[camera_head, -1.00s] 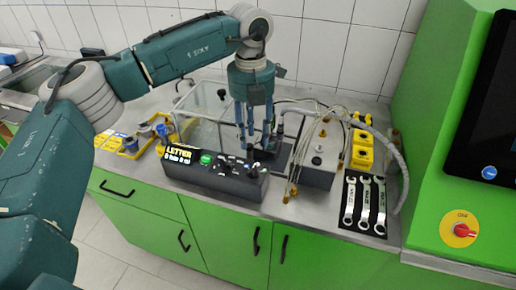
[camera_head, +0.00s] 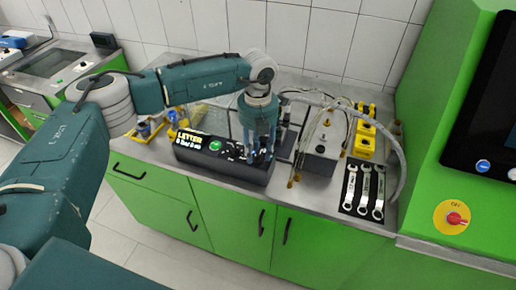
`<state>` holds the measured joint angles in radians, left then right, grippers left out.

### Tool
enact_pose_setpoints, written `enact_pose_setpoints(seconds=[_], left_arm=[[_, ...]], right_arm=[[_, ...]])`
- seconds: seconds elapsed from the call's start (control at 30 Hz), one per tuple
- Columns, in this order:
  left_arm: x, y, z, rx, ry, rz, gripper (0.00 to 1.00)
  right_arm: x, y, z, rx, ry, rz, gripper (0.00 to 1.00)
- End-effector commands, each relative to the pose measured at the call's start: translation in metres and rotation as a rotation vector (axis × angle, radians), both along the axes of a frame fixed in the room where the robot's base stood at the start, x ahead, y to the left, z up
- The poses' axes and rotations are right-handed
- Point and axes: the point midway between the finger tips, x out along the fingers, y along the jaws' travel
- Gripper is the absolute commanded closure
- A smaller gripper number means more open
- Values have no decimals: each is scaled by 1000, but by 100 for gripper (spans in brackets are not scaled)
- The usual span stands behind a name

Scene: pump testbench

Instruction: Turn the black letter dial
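A black control box (camera_head: 225,170) sits on the bench near its front edge. I cannot make out for sure which knob is the black letter dial. My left gripper (camera_head: 260,158) points down over the right part of the box, its fingers apart. They hide part of the panel there, and I cannot tell whether they touch a knob. My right gripper is not in view.
Right of the box stand a grey pump unit (camera_head: 320,145) with hoses, a yellow block (camera_head: 363,143) and wrenches on a black mat (camera_head: 346,209). A green cabinet with a red switch (camera_head: 455,218) stands at far right. Blue and yellow parts (camera_head: 147,130) lie left.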

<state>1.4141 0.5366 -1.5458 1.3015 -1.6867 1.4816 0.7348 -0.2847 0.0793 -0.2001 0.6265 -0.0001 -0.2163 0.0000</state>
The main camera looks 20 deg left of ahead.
Motion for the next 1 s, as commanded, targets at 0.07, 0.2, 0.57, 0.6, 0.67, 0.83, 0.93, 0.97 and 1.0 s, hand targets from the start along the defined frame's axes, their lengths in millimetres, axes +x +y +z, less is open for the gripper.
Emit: enact_pose_setpoints(seconds=[0.07, 0.2, 0.57, 0.6, 0.67, 0.83, 0.93, 0.97, 1.0], left_arm=[[0, 0, 0, 0, 0, 0, 64], [0, 0, 0, 0, 0, -1, 85], [0, 0, 0, 0, 1, -14, 100], [0, 0, -1, 0, 1, -23, 100], [0, 0, -1, -1, 0, -40, 100], [0, -1, -3, -1, 0, -129, 100], [1, -1, -4, -2, -1, -204, 100], [1, -1, -4, -2, -1, -230, 100], [1, -1, -4, -1, -1, -265, 100]], right_arm=[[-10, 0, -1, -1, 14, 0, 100], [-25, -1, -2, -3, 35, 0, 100], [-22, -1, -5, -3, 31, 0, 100], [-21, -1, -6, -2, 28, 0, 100], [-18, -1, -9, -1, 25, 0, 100], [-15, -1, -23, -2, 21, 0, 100], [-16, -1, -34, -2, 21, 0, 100], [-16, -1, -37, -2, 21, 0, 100], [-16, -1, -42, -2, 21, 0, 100]])
